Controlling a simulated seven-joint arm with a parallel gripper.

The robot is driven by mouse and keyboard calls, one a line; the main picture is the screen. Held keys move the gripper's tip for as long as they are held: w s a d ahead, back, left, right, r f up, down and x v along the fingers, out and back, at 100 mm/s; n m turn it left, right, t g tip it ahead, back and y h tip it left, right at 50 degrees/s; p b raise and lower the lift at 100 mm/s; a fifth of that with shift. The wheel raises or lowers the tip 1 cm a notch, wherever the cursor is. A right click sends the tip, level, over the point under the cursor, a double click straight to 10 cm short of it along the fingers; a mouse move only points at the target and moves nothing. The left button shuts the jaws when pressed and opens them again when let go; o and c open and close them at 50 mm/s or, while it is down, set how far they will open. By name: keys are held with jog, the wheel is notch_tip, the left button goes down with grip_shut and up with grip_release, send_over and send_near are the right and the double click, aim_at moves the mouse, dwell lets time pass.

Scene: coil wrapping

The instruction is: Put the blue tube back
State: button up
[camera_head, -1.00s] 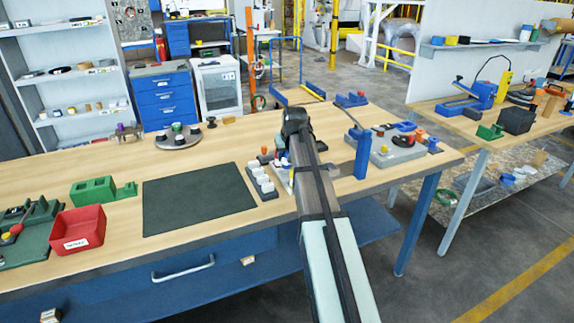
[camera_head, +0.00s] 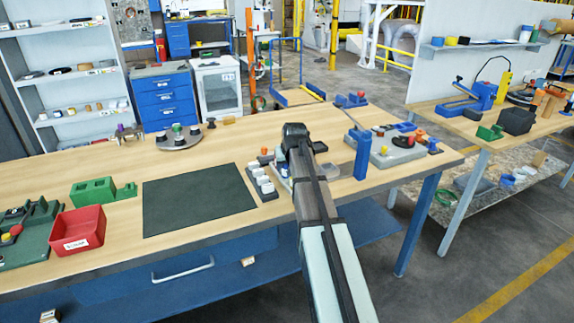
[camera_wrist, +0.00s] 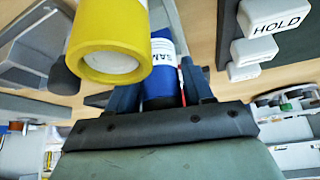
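The blue tube (camera_wrist: 160,88) with a white label shows in the wrist view, between the two dark fingers of my gripper (camera_wrist: 162,88). The fingers stand apart, one on each side of it; a thin red sliver shows beside the right finger. I cannot tell whether they press on the tube. A yellow tube (camera_wrist: 110,62) with a pale hollow end is large and close at the left of the blue tube. In the head view my arm reaches over the table, and its dark links hide most of the gripper and the blue tube.
White keys on a dark block (camera_head: 263,182), one marked HOLD in the wrist view (camera_wrist: 272,15), lie close left of my arm. A dark mat (camera_head: 198,198) and red bin (camera_head: 78,230) are farther left. A blue post (camera_head: 362,155) and grey fixture (camera_head: 398,152) stand right.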

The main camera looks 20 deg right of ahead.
jog(key=shift+o, duration=1.4)
jog(key=shift+r, duration=0.2)
jog(key=v, duration=1.2)
